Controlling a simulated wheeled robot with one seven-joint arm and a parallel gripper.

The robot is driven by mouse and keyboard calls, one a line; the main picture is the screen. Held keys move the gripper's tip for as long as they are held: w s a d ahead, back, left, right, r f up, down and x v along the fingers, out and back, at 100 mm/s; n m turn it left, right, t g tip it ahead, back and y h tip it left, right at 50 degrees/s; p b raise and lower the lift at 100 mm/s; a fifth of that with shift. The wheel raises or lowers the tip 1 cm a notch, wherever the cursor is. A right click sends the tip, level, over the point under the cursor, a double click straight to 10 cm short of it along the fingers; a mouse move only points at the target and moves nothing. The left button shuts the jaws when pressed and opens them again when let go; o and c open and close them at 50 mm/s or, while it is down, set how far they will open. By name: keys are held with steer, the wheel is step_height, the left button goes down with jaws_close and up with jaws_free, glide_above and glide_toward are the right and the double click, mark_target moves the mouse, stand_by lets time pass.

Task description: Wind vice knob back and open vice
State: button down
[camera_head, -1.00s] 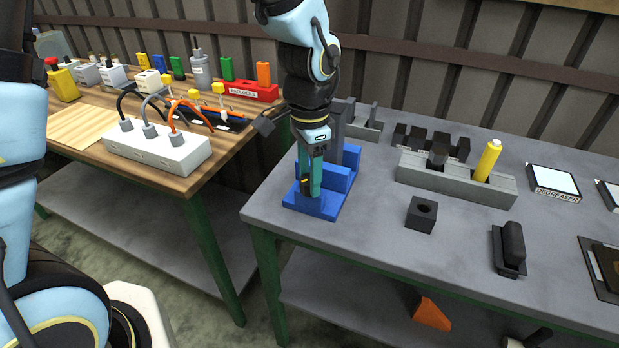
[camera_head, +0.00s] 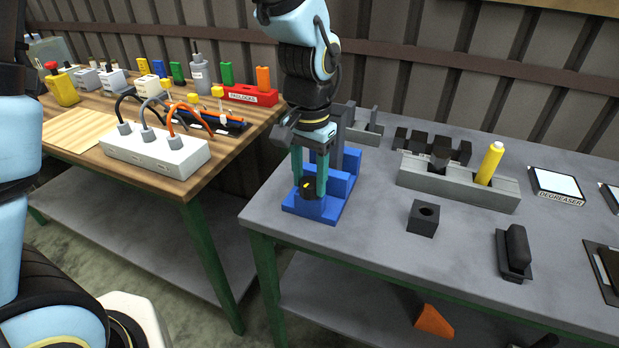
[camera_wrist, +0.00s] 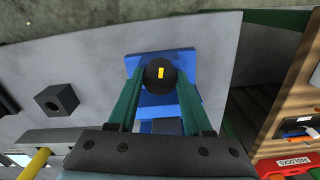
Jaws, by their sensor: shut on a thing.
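The blue vice (camera_head: 334,198) stands near the left edge of the grey bench; it also shows in the wrist view (camera_wrist: 190,62). Its round black knob (camera_head: 309,189) faces the front and carries a yellow mark. In the wrist view the knob (camera_wrist: 160,74) sits between the two green fingers. My gripper (camera_head: 309,188) points down, with one finger on each side of the knob, and is shut on it. A grey upright part (camera_head: 337,148) stands in the vice behind the fingers. The jaw gap is partly hidden by my gripper.
A black block with a hole (camera_head: 423,218) and a grey rack (camera_head: 459,184) holding a yellow cylinder (camera_head: 490,163) stand to the right. A wooden table (camera_head: 79,130) with a white socket box (camera_head: 155,152) is at the left. The bench front between vice and block is clear.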

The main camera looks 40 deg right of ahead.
mark_target(309, 182)
stand_by(0.3)
steer(key=shift+c, duration=1.6)
jaws_free()
steer(key=shift+r, duration=0.15)
step_height(309, 182, up, 11)
steer(key=b, duration=0.1)
steer(key=shift+f+b, duration=0.2)
steer(key=shift+b, duration=0.15)
